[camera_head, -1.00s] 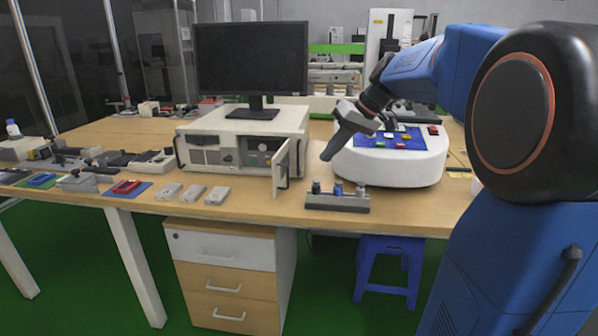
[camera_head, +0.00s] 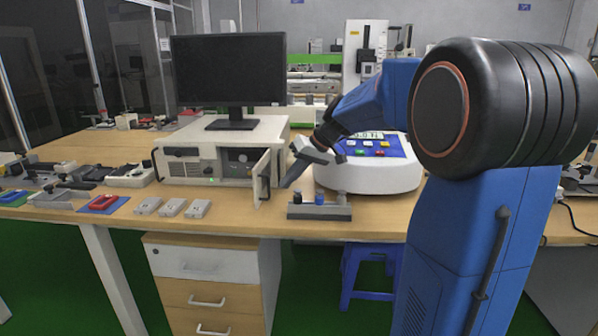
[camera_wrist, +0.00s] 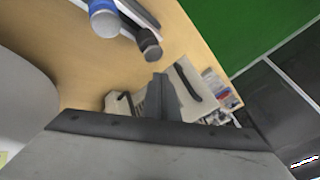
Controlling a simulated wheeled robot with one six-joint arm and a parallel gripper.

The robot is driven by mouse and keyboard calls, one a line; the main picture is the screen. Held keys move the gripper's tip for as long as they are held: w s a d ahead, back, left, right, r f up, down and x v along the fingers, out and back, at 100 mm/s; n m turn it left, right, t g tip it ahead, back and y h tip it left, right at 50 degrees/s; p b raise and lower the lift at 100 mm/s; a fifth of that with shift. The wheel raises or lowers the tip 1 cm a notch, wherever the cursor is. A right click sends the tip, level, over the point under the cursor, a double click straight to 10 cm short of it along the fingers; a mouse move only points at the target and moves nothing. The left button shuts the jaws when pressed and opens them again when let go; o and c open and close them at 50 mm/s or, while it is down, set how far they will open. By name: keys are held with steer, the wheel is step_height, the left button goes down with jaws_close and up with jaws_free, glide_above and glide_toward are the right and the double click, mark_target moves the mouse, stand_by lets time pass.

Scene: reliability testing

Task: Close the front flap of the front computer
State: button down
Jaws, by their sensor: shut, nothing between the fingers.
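The front computer (camera_head: 213,131) is a pale, low box on the table with a black monitor on top. Its front flap (camera_head: 262,181) stands open at the right end of the front face, swung out toward the table's front edge. My gripper (camera_head: 285,185) is shut and empty, pointing down and left just right of the flap. I cannot tell whether it touches the flap. In the wrist view my shut fingers (camera_wrist: 160,82) are beside a pale panel with a dark handle (camera_wrist: 194,88), which appears to be the flap.
A grey holder with knobs (camera_head: 320,211) stands just right of my gripper, near the table's front edge. A round white device with a blue panel (camera_head: 367,177) is behind it. Three small pale blocks (camera_head: 172,207) lie left of the flap.

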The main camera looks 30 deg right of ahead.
steer(key=shift+a+r, duration=0.1)
steer(key=shift+a, duration=1.35)
steer(key=shift+a, duration=0.1)
